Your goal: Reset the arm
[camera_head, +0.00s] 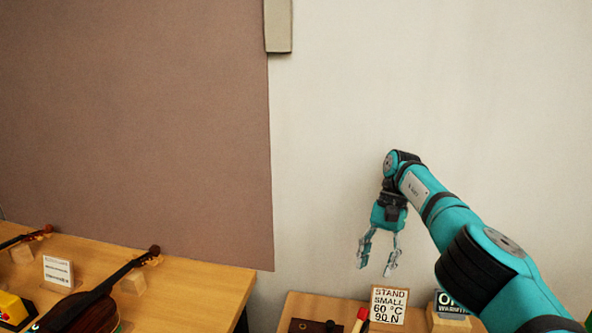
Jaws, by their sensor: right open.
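My right arm, teal and black, comes in from the lower right of the head view. Its right gripper (375,268) hangs fingers down with the two fingers apart, open and empty. It is in front of the pale wall, above the right bench. My left gripper is not in view.
The left wooden bench (205,275) bears a dark violin (88,308), part of a second violin (28,237), a small white card (58,271) and a yellow object (12,308). The right bench bears a sign reading "STAND SMALL 60 °C 90 N" (388,305) and a red-tipped item (362,314). A gap separates the benches.

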